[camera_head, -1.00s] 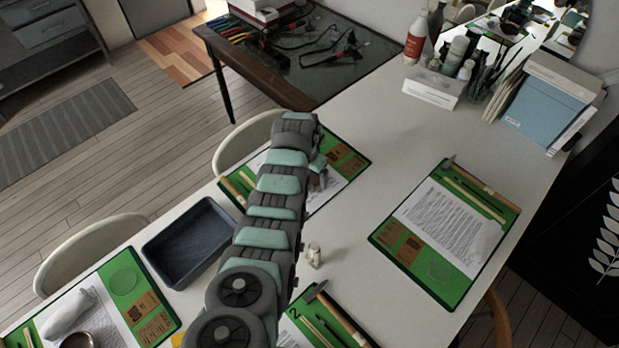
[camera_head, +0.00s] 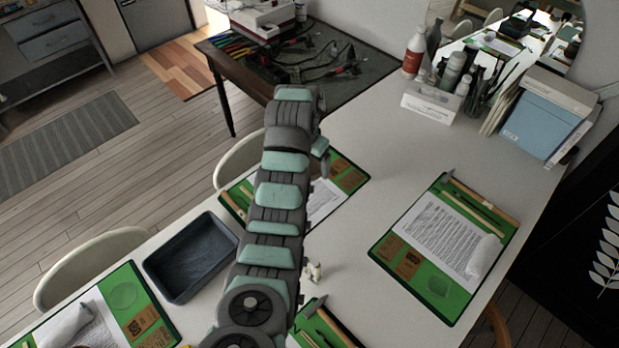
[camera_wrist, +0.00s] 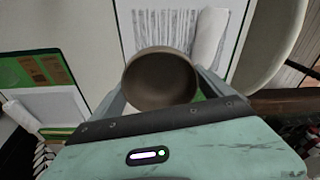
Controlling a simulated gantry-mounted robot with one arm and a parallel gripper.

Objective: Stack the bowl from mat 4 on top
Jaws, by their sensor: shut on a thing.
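In the wrist view a dark brown-grey bowl (camera_wrist: 160,80) sits between the two teal fingers of my gripper (camera_wrist: 160,88), which is shut on it. The bowl is over a mat with a printed sheet (camera_wrist: 150,35) and a white roll (camera_wrist: 208,35). In the head view my arm hides the bowl and nearly all of my gripper, above the far mat (camera_head: 347,177). No mat number is readable now, so I cannot tell which is mat 4. No other bowl shows clearly.
A dark empty tray (camera_head: 190,258) stands left of my arm. Mats lie at the right (camera_head: 410,265), front left (camera_head: 140,300) and front middle (camera_head: 318,325). A small pale object (camera_head: 313,271) stands near my arm. Bottles (camera_head: 415,52) and a blue box (camera_head: 545,115) stand at the back right.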

